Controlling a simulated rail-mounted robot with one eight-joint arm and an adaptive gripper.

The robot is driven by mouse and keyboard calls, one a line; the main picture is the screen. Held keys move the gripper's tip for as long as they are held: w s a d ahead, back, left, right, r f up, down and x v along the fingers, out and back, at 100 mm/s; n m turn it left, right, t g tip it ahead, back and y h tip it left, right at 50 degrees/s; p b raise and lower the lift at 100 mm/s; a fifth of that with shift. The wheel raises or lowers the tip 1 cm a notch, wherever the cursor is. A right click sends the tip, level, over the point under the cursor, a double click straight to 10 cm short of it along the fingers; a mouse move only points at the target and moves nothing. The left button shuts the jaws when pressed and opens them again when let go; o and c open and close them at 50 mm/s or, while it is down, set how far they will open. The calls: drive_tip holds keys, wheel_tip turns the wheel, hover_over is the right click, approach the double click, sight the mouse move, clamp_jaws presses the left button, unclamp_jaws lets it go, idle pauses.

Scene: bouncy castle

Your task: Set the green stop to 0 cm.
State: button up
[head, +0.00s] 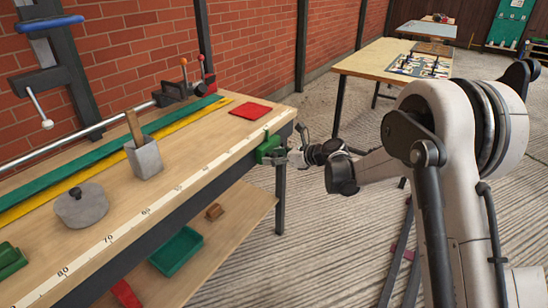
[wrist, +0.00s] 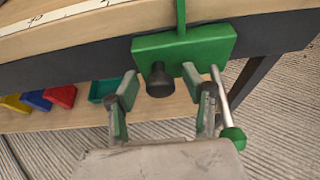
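The green stop (head: 268,150) is on the front edge of the workbench near its right end. A white scale strip (head: 128,225) runs along that edge, its numbers falling towards the right; the stop's reading is too small to make out.
On the bench are a grey holder (head: 145,159), a round grey weight (head: 81,207), green and yellow strips and a red cloth (head: 251,111). A lower shelf (head: 228,225) holds a green tray (head: 176,251) and blocks.

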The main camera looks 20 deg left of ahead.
clamp_jaws()
drive_tip(key=w+d, duration=0.3)
drive_tip(key=w, duration=1)
drive_tip(key=shift+d+r, duration=0.15)
drive_tip(key=shift+o, duration=0.2)
unclamp_jaws()
drive_tip(key=shift+d, duration=0.1)
